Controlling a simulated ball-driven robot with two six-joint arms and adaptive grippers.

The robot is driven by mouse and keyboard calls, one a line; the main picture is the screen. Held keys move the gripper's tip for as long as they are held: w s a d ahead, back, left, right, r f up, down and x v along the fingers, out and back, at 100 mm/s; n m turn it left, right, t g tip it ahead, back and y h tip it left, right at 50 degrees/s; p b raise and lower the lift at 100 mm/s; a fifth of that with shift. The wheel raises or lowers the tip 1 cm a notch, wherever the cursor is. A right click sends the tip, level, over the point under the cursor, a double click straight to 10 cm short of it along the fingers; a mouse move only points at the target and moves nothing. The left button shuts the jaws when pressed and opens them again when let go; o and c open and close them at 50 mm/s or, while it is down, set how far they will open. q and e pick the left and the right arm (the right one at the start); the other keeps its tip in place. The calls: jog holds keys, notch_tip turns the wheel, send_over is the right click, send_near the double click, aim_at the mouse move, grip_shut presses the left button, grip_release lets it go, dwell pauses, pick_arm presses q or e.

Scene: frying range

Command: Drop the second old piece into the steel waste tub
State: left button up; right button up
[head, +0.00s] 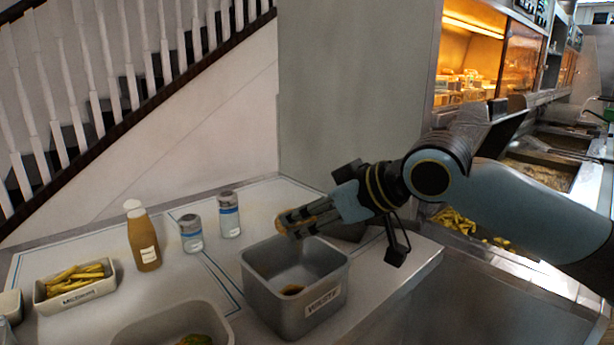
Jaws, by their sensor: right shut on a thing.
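The steel waste tub (316,322) stands on the counter at the lower middle, with a "WASTE" label on its front. One brown piece (292,290) lies on its floor. My right gripper (290,222) reaches in from the right, above the tub's back part. It is shut on a golden-brown piece (283,226), which shows at the fingertips and is partly hidden by the fingers. The held piece is above the tub's rim and apart from it. My left gripper is not in view.
A brown sauce bottle (143,240) and two shakers, a shorter one (191,236) and a taller one (229,214), stand left of the tub. A white dish of fries (76,284) is at far left. A grey tray (165,325) sits at the front.

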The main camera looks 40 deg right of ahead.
pick_arm(q)
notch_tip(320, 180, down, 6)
jog(key=b, duration=0.7)
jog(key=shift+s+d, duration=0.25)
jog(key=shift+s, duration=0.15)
pick_arm(e)
notch_tip(320, 180, down, 6)
jog(key=d, duration=0.1)
jog(key=shift+d, duration=0.15)
jog(key=o, duration=0.9)
jog(key=shift+o, duration=0.2)
jog(key=shift+r, duration=0.15)
notch_tip(320, 180, up, 10)
